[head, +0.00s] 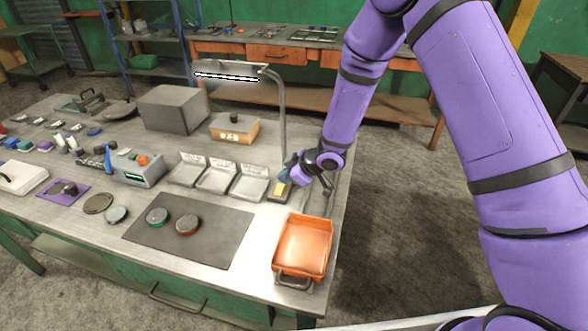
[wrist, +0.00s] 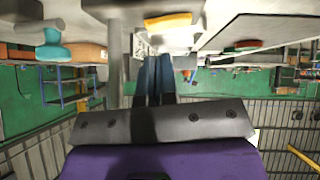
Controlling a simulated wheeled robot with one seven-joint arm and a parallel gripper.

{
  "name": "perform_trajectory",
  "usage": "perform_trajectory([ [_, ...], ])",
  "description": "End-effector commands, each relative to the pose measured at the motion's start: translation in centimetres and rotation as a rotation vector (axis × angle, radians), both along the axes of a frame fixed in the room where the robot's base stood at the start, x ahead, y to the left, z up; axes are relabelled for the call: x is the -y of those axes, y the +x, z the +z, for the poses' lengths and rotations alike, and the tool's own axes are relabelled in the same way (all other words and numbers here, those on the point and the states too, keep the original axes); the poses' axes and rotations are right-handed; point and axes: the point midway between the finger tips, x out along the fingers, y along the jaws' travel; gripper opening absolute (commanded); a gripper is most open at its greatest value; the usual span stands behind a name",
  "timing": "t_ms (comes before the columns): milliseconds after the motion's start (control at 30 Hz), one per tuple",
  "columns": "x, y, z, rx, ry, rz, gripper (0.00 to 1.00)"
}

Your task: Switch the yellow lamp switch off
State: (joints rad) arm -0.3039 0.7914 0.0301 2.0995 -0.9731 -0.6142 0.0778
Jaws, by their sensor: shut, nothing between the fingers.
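The yellow lamp switch (head: 279,190) sits on a small dark base at the right end of the workbench, by the foot of the lamp (head: 281,110). The lamp's light strip (head: 227,77) looks bright white. My gripper (head: 288,178) is shut and empty, close beside the switch at its upper right. The head view does not show clearly whether they touch. In the wrist view the closed blue fingertips (wrist: 153,62) lie below the yellow switch piece (wrist: 168,20), with a visible gap in the picture. The switch's tilt is hard to tell.
An orange tray (head: 303,245) stands at the bench's front right corner. Labelled shallow trays (head: 216,179) lie left of the switch. The lamp post rises close to my gripper. A dark mat (head: 190,245) carries two round pieces.

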Motion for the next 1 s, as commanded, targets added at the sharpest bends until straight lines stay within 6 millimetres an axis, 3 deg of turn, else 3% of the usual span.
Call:
perform_trajectory([
  [233, 0.1, 0.3, -2.3, 0.000, -0.001, -0.001, 0.00],
  [1000, 0.6, 1.0, -3.9, -0.003, 0.000, -0.004, 0.00],
])
